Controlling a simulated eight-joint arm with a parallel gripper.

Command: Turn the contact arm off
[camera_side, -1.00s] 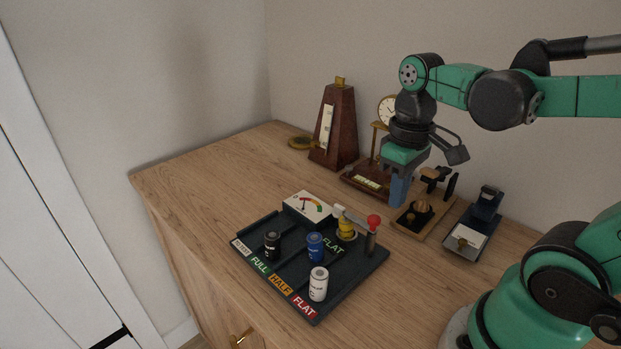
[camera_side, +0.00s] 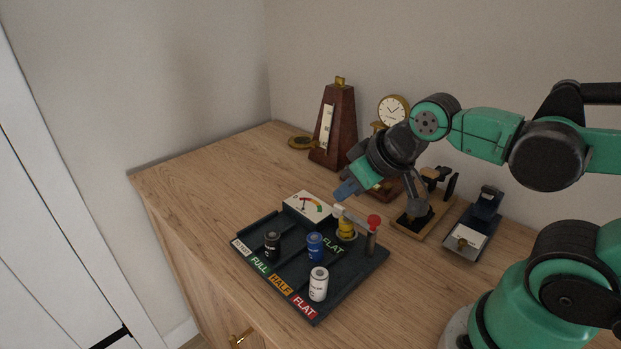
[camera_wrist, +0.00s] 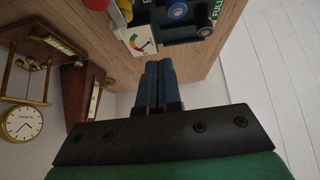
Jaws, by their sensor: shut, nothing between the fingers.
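The contact arm (camera_side: 356,219) is a pale bar with a red knob (camera_side: 374,222) at its right end, by a grey post. Its left end lies over the yellow battery (camera_side: 346,231) on the dark tester board (camera_side: 335,290). The meter (camera_side: 307,207) at the board's back has a coloured scale; it also shows in the wrist view (camera_wrist: 138,41). My gripper (camera_side: 345,190) is shut and empty, behind and above the contact arm's left end, apart from it. Its blue fingers also show in the wrist view (camera_wrist: 158,70).
Black (camera_side: 272,243), blue (camera_side: 315,246) and white (camera_side: 318,284) batteries stand on the board. A metronome (camera_side: 335,125), a clock (camera_side: 393,109), a wooden-based device (camera_side: 410,226) and a dark stapler-like device (camera_side: 474,226) stand behind and right. The desk's left side is clear.

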